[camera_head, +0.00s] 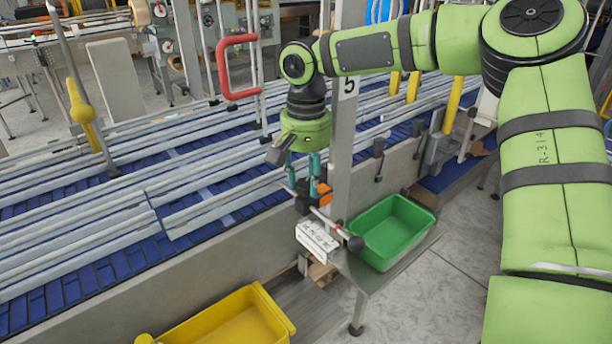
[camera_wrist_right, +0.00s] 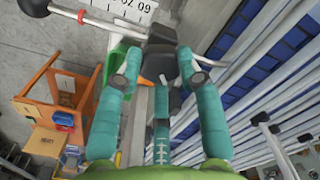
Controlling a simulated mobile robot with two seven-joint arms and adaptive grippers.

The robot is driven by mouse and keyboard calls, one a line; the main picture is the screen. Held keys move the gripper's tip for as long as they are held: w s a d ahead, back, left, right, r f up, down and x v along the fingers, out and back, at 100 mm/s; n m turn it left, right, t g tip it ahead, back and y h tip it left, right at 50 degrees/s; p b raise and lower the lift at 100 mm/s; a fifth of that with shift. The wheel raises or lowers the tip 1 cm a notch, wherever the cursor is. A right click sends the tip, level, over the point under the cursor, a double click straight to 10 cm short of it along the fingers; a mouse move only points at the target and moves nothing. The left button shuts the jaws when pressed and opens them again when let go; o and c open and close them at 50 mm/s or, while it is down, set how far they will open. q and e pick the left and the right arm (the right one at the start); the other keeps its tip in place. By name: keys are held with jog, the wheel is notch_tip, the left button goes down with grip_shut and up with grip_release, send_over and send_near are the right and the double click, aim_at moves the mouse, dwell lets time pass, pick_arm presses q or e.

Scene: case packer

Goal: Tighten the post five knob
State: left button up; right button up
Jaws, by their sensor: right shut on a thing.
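The post five (camera_head: 345,140) is a grey upright with a "5" label, at the centre of the head view. My right gripper (camera_head: 308,168) points down just left of it, with teal fingers. In the right wrist view my right gripper (camera_wrist_right: 158,72) is shut on a dark knob (camera_wrist_right: 158,60), which sits between its fingertips. The fingers partly hide the knob, and its turn angle cannot be read. Below the fingers in the head view are an orange part (camera_head: 324,195) and a white scale plate (camera_head: 317,238). My left gripper is out of view.
A rod with a black end (camera_head: 355,243) sticks out near the scale plate. A green bin (camera_head: 425,219) stands on a metal shelf to the right. A yellow bin (camera_head: 285,318) is below. Long metal rails (camera_head: 90,185) run over the blue conveyor (camera_head: 120,265) on the left.

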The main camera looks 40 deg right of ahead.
aim_at(305, 183)
jog(key=m, duration=0.3)
jog(key=shift+s+f+m, duration=0.25)
jog(key=shift+f+m, duration=0.1)
jog(key=shift+m, duration=0.05)
jog(key=shift+a+m, duration=0.1)
jog(key=shift+m, duration=2.1)
jog(key=o, duration=1.1)
jog(key=shift+o, duration=0.2)
jog(key=shift+w+r, duration=0.15)
jog(key=shift+r, duration=0.4)
notch_tip(305, 183, up, 11)
jog(key=shift+r, duration=0.15)
